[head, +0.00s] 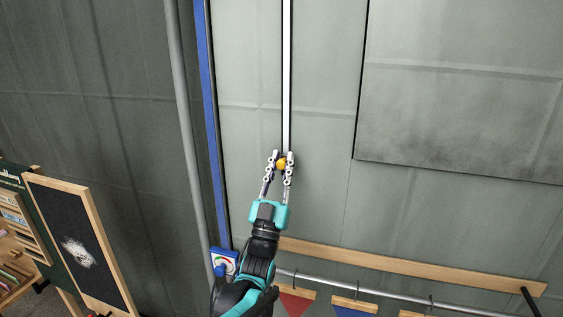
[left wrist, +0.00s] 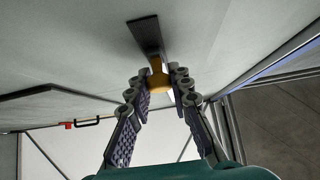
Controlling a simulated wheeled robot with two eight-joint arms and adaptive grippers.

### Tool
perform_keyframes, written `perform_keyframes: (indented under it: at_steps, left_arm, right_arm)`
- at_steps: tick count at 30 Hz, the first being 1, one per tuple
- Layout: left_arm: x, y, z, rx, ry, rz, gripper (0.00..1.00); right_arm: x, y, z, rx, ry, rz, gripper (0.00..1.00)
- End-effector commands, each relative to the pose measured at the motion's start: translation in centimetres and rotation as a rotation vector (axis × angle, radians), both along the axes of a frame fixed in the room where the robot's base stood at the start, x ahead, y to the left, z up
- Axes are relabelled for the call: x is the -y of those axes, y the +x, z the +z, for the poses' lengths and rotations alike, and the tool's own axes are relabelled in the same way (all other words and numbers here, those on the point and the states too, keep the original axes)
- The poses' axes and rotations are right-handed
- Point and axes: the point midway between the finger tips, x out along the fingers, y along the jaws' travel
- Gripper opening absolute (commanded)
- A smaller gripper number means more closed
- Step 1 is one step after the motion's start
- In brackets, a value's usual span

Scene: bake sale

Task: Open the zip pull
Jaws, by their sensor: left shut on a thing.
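The zip pull (head: 282,163) is a small yellow-orange knob at the lower end of a white vertical strip (head: 287,70) on the grey-green tent wall. My left gripper (head: 281,161) reaches up to it and has its fingers on either side of the knob, shut on it. In the left wrist view the yellow pull (left wrist: 157,82) sits between the two fingertips (left wrist: 160,84), below a dark flat strip (left wrist: 146,36) on the pale wall. The fingers partly hide its sides. My right gripper is not in view.
A blue vertical strip (head: 207,110) and a grey pole (head: 178,110) stand left of the zip. A wooden rail (head: 410,266) with a metal rod and hanging pennants crosses below right. A framed chalkboard (head: 78,240) stands at lower left.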

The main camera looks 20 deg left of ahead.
Motion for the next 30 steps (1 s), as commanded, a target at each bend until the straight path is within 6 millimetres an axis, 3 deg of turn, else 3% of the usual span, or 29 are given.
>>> perform_keyframes:
  at_steps: [8,9,11,23,30]
  left_arm:
    - [0.0,0.0,0.0,-0.001,0.0,0.0,0.0]
    - [0.0,0.0,0.0,0.0,0.0,0.0,0.27]
    - [0.0,0.0,0.0,0.0,0.0,0.0,0.41]
    - [0.0,-0.5,-0.5,0.0,0.0,0.0,0.41]
    - [-0.1,-3.8,-3.8,0.0,0.0,0.0,0.41]
  right_arm:
    - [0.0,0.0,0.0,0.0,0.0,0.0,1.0]
    - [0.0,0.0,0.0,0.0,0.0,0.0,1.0]
    - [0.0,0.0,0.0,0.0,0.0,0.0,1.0]
    - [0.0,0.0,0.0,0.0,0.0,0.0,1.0]
    - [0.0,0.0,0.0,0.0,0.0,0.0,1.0]
